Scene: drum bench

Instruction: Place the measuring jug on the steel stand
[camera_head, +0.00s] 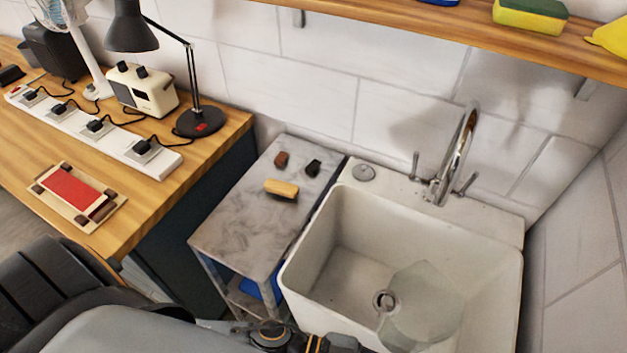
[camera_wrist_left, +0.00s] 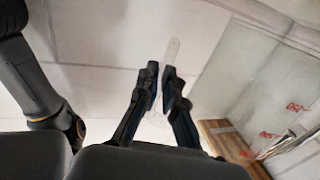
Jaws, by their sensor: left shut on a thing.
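The measuring jug (camera_head: 425,305) is clear and see-through. In the head view it shows faintly over the basin of the sink. In the left wrist view the jug (camera_wrist_left: 265,90) stands out at the right, with red markings on its wall. My left gripper (camera_wrist_left: 162,88) is shut on its clear handle, a pale strip passing between the two fingers. In the head view only my left arm and wrist show at the bottom edge; the fingertips are not clear there. The steel stand (camera_head: 235,225) is left of the sink, with a grey top. My right gripper is not in view.
On the stand's top are a yellow-handled brush (camera_head: 281,188), a small brown block (camera_head: 281,159) and a black item (camera_head: 313,168); its front part is clear. The white sink (camera_head: 335,235) and tap (camera_head: 458,155) are at right. A wooden bench (camera_head: 215,140) with a lamp is at left.

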